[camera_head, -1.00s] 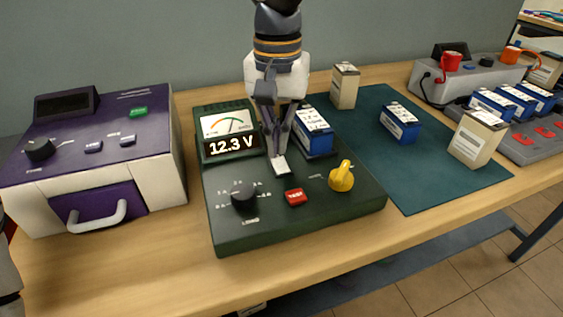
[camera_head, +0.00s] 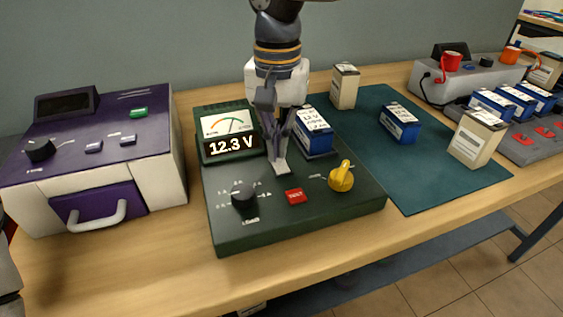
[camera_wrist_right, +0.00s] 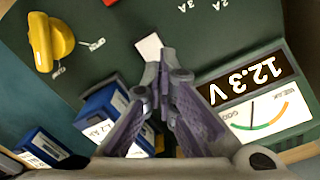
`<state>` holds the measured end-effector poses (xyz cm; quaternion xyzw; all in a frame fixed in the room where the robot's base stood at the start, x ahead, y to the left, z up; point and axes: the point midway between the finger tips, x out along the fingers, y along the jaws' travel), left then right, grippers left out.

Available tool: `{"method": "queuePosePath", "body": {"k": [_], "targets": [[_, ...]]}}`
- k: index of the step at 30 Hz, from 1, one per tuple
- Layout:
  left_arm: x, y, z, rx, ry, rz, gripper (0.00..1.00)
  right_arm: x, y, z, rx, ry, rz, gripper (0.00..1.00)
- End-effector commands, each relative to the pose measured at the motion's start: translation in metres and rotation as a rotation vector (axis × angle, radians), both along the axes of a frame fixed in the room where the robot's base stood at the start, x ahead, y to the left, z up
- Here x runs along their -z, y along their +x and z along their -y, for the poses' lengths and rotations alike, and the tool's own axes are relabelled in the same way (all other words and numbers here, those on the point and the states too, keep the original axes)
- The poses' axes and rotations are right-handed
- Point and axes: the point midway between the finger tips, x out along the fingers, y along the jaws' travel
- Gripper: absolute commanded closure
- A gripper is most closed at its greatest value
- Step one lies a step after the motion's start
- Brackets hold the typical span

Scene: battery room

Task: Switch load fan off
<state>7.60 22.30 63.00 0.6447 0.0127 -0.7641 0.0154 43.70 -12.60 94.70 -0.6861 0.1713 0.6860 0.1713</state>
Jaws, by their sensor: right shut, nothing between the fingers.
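The green battery tester (camera_head: 230,226) stands on the bench with its display at 12.3 V. A small white switch-like part (camera_wrist_right: 149,46) lies on its top panel, at my right fingertips. My right gripper (camera_head: 281,166) points down over it, shut and empty; it also shows in the wrist view (camera_wrist_right: 164,62). Whether the tips touch the white part I cannot tell. The panel also has a black load knob (camera_head: 244,194), a red TEST button (camera_head: 295,196) and a yellow knob (camera_head: 341,177). No fan label is readable. My left gripper is out of view.
A blue battery (camera_head: 313,131) stands on the tester, close beside my right fingers. A purple and white device (camera_head: 100,165) is at left. A teal mat (camera_head: 405,185) at right holds another blue battery (camera_head: 400,122) and cream boxes (camera_head: 478,139).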

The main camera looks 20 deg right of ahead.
Motion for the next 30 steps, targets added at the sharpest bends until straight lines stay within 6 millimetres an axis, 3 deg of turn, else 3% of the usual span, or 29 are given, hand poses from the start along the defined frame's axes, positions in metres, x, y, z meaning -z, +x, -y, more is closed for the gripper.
{"method": "queuePosePath", "body": {"k": [30], "targets": [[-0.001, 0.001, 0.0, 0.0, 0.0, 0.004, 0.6, 0.016, 0.0, 0.0, 0.0, 0.0, 0.0, 1.0]]}}
